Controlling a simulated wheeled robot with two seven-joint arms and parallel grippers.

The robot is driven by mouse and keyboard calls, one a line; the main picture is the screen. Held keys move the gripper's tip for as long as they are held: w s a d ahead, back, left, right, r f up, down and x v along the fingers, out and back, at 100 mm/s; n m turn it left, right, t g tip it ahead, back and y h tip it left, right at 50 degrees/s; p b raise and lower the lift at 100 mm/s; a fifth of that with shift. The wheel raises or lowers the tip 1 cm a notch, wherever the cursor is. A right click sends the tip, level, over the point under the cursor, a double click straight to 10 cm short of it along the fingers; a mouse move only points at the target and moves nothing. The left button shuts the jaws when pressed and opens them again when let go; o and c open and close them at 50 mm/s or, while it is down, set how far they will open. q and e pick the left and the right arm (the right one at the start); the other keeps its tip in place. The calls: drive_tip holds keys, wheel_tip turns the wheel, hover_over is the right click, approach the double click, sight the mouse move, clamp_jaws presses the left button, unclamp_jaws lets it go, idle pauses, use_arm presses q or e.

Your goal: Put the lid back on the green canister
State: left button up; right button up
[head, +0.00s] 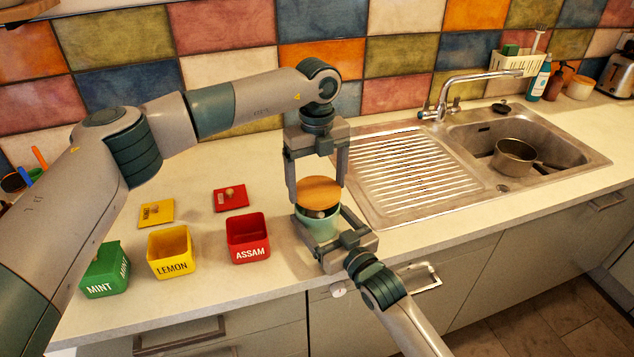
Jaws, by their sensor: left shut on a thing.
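A round pale green canister (319,229) stands near the counter's front edge. Its round wooden lid (319,190) is at its top, and the small gap or contact between lid and rim is hard to make out. My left gripper (318,188) reaches down from above, its fingers on either side of the lid, shut on it. My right gripper (325,224) comes from the lower right, with its fingers around the canister's body. They appear to grip it, and they hide part of its front and sides.
The sink (540,135) with a pan (514,156) is at right.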

sight(317, 189)
use_arm(q)
drive_tip(key=shift+f, duration=0.9)
drive_tip(key=shift+f, duration=0.55)
idle(0.5)
drive_tip(key=o, duration=1)
drive_tip(key=shift+f, duration=0.1)
wheel_tip(317, 189, up, 12)
